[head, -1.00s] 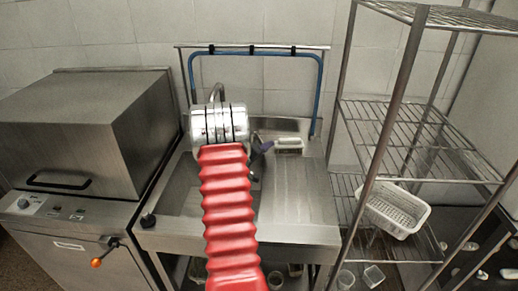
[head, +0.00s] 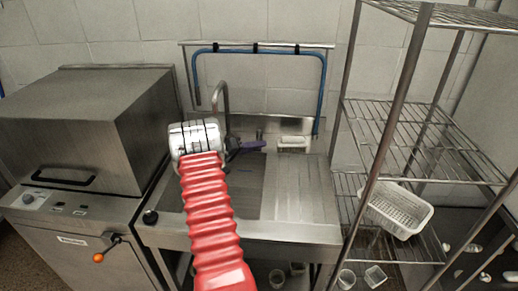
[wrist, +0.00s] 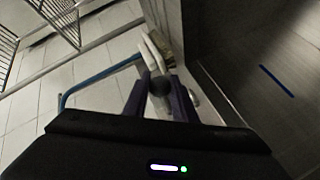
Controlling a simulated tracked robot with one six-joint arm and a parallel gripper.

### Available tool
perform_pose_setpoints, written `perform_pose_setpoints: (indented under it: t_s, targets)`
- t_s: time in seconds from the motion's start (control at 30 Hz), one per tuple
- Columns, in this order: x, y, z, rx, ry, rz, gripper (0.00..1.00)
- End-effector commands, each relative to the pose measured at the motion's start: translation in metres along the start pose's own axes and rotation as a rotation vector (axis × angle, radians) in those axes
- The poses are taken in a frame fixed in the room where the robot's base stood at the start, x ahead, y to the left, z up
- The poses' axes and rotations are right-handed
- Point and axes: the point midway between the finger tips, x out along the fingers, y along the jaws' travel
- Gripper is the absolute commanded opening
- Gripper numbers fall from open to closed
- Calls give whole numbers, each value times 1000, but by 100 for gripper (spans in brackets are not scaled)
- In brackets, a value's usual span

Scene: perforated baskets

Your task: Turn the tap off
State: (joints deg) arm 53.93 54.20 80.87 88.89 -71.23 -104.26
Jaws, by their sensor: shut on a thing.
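The tap's curved grey spout (head: 221,95) rises at the back of the steel sink in the head view. My gripper (head: 256,146), with purple fingers, is low at the back of the sink, just right of the spout. In the wrist view my gripper (wrist: 160,88) has a finger on each side of a dark round knob (wrist: 158,84), and it is shut on it. I cannot tell for sure that this knob is the tap's handle. My arm hides part of the tap's base in the head view. Whether water runs cannot be seen.
A blue hose (head: 322,95) hangs from the rail (head: 258,45) behind. A wire rack (head: 400,135) stands at the right, a steel machine (head: 80,130) at the left. The drainboard (head: 300,195) is clear.

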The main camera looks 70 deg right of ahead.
Motion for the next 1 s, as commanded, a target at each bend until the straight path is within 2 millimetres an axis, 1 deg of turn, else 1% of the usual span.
perform_pose_setpoints:
  t_s: [0.03,0.43,0.47,0.5,0.7,1.0]
  targets:
    - [-1,-1,-4,3,6,-4,0]
    - [-1,-1,-5,5,2,-1,0]
    - [-1,-1,-5,5,2,-1,25]
    - [-1,-1,-5,5,2,-1,28]
    - [0,0,-2,4,-3,2,42]
    - [0,0,-1,3,-6,4,43]
